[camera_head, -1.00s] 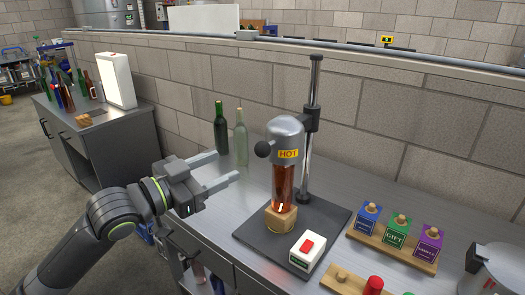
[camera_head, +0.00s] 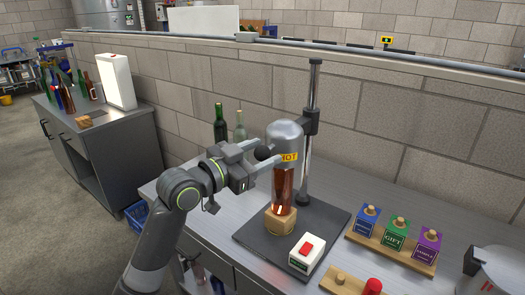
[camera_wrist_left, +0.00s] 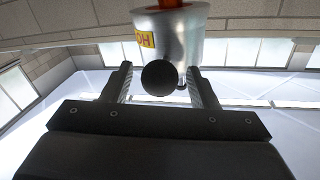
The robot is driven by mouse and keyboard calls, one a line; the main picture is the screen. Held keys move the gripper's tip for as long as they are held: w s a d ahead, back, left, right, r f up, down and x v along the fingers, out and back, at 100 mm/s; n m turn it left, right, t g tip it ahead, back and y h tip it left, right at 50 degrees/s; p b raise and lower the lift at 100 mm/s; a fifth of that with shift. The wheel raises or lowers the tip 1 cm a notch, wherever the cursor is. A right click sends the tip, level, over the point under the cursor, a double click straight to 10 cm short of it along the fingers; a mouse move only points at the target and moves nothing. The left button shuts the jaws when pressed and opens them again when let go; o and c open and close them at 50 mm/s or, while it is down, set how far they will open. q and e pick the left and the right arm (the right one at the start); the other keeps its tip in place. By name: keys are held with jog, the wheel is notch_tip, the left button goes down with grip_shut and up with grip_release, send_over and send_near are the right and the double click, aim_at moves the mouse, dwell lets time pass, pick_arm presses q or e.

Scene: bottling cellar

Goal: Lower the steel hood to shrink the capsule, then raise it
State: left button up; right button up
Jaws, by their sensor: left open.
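The steel hood (camera_head: 285,136) with a yellow HOT label sits on a chrome column (camera_head: 310,120), over the top of an amber bottle (camera_head: 282,188). The bottle stands upright on a wooden block (camera_head: 280,220); its neck and any capsule are hidden by the hood. My left gripper (camera_head: 269,156) is open at the hood's black ball knob (camera_head: 262,153). In the left wrist view the knob (camera_wrist_left: 159,78) lies between the two open fingers (camera_wrist_left: 159,88), with the hood (camera_wrist_left: 185,40) just beyond. I cannot tell whether the fingers touch it. My right gripper is not in view.
A white box with a red button (camera_head: 306,252) stands on the dark base plate (camera_head: 255,240). A wooden rack (camera_head: 385,247) of blue, green and purple stamps is at the right. Two bottles (camera_head: 221,130) stand behind my left gripper.

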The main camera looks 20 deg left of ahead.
pick_arm(q)
jog(key=shift+w+d, duration=0.25)
jog(key=shift+w, duration=0.05)
